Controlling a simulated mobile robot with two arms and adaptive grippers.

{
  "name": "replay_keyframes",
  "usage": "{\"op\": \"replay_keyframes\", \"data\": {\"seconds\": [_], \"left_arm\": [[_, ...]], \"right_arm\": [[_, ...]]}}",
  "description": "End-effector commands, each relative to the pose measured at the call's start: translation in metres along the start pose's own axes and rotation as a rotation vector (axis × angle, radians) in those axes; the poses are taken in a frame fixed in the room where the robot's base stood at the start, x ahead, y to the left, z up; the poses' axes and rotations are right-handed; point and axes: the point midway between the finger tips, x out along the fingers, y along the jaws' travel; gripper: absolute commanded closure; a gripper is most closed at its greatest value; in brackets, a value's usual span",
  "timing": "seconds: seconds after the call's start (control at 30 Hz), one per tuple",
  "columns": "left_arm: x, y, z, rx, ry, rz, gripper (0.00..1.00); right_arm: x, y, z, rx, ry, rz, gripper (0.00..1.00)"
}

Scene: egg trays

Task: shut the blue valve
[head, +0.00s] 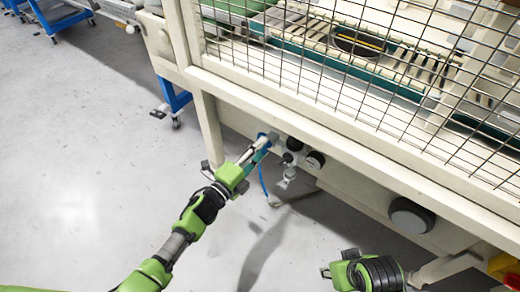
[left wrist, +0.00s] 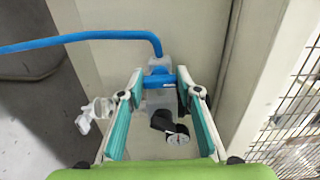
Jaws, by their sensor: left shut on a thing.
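The blue valve (left wrist: 161,82) shows in the left wrist view between the two fingertips of my left gripper (left wrist: 160,88), below the bend of a blue hose. In the head view my left gripper (head: 262,143) reaches the fittings under the machine's front beam and is shut on the valve, which its fingers mostly hide there. The valve's exact angle is hard to tell. My right gripper (head: 338,271) is at the bottom of the head view, apart from the fittings; its fingers are not clear.
A black gauge (head: 314,160) and a grey fitting (head: 286,178) sit right beside the valve. The blue hose (left wrist: 80,38) runs off to the left. A wire mesh guard (head: 370,70) rises above the beam. The floor (head: 90,190) at left is open.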

Motion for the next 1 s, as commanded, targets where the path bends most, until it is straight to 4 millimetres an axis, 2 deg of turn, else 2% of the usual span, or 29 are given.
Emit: {"op": "replay_keyframes", "data": {"seconds": [0.07, 0.1, 0.13, 0.17, 0.57, 0.67, 1.0], "left_arm": [[-0.001, 0.002, 0.001, -0.003, -0.002, 0.003, 0.90], [-0.001, 0.002, 0.001, -0.003, -0.002, 0.003, 0.61], [-0.001, 0.002, 0.001, -0.003, -0.002, 0.003, 0.53], [-0.001, 0.002, 0.001, -0.003, -0.001, 0.003, 0.51], [-0.005, 0.001, 0.000, 0.000, -0.001, 0.002, 0.51], [-0.018, 0.002, 0.000, 0.000, -0.001, 0.003, 0.51], [-0.089, 0.002, 0.000, -0.001, -0.001, 0.004, 0.51]], "right_arm": [[0.000, 0.000, 0.000, 0.000, 0.000, 0.000, 0.60], [0.000, 0.000, 0.000, 0.000, 0.000, 0.000, 0.60], [0.000, 0.000, 0.000, 0.000, 0.000, 0.000, 0.60], [0.000, 0.000, 0.000, 0.000, 0.000, 0.000, 0.60], [-0.001, -0.001, -0.002, -0.001, 0.006, -0.002, 0.60], [-0.001, -0.001, -0.002, -0.001, 0.005, -0.002, 0.60], [-0.001, 0.000, -0.001, 0.000, 0.003, -0.001, 0.60]]}}
